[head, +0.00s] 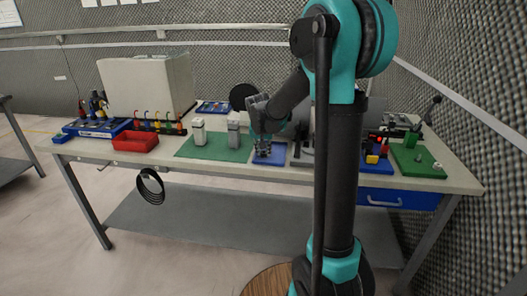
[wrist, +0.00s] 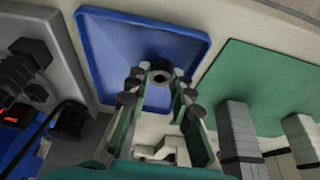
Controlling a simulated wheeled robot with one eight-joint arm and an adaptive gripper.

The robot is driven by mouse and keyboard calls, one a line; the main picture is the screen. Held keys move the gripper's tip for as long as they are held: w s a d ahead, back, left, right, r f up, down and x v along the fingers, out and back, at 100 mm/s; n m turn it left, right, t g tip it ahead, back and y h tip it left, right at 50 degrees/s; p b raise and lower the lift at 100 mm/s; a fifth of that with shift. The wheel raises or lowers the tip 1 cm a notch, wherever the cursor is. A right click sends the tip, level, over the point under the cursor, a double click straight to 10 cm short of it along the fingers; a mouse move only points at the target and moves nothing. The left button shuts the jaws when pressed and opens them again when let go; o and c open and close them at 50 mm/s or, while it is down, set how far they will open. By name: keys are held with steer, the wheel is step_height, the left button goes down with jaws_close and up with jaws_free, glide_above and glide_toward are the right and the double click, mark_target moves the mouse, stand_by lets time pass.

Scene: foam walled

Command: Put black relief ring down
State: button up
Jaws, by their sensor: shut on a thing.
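The black relief ring (wrist: 160,65) sits between the fingertips of my gripper (wrist: 159,80) in the wrist view, a small dark ring with a lighter centre. My gripper is shut on it. The blue tray (wrist: 108,45) lies under and beyond the fingertips; I cannot tell whether the ring touches it. In the head view my gripper (head: 262,143) points down over the blue tray (head: 277,157), and the ring is too small or hidden to make out there.
A green mat (head: 214,153) left of the tray holds a white post (head: 199,133) and a grey post (head: 233,134). A red bin (head: 135,141) stands farther left. A grey fixture (head: 304,155) stands close on the tray's right. Another green board (head: 418,163) lies far right.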

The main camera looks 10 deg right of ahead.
steer(key=o, duration=0.5)
steer(key=shift+f, duration=0.1)
steer(key=shift+o, duration=0.2)
steer(key=v, duration=1.2)
steer(key=s+d+f+n, duration=0.1)
steer(key=s+d+f, duration=0.2)
steer(key=s+f, duration=0.6)
steer(key=s+d+f+n+y, duration=0.1)
steer(key=s+d+f+n, duration=0.1)
steer(key=s+f, duration=0.7)
steer(key=s+d, duration=0.1)
steer(key=s, duration=0.6)
steer(key=shift+s+d+n, duration=0.2)
steer(key=shift+s+n, duration=0.1)
steer(key=shift+s, duration=0.05)
